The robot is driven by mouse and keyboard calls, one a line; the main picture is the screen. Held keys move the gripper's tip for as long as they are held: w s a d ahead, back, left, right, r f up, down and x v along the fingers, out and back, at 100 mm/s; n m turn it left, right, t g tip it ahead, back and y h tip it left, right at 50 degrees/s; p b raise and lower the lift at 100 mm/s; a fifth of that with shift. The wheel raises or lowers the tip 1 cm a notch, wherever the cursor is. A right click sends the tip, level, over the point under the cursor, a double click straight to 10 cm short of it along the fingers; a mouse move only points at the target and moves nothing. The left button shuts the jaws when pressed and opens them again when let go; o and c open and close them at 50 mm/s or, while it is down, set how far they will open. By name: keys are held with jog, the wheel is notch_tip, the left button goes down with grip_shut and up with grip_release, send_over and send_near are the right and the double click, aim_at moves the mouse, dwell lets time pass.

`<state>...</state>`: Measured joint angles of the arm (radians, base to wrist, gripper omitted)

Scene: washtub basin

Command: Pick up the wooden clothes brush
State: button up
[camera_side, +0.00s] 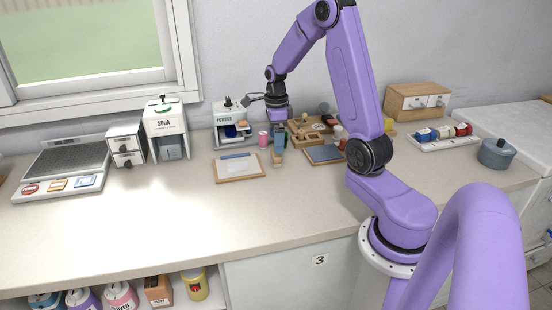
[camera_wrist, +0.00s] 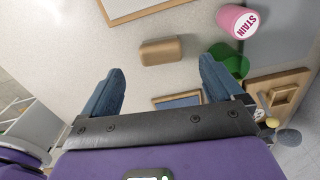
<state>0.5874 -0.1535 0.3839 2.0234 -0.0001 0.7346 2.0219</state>
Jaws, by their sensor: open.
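A small tan wooden block, which looks like the clothes brush (camera_wrist: 161,50), lies on the counter in the wrist view. It also shows in the side view (camera_side: 277,160), just below my gripper. My gripper (camera_side: 279,143) points down over the counter. In the wrist view my gripper (camera_wrist: 161,70) has its two blue fingers spread wide with nothing between them. The brush appears just beyond the fingertips, roughly centred between them and apart from both. Any bristles are hidden from view.
A pink STAIN container (camera_wrist: 237,21) stands close to the right finger, near a green round thing (camera_wrist: 232,60). A wood-edged board with paper (camera_side: 240,168) lies left of the brush. A wooden tray (camera_side: 297,143) and a blue board (camera_side: 324,154) lie to the right. The front counter is clear.

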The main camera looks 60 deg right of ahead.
aim_at(276, 158)
jog(key=shift+f, duration=3.05)
jog(key=c, duration=1.1)
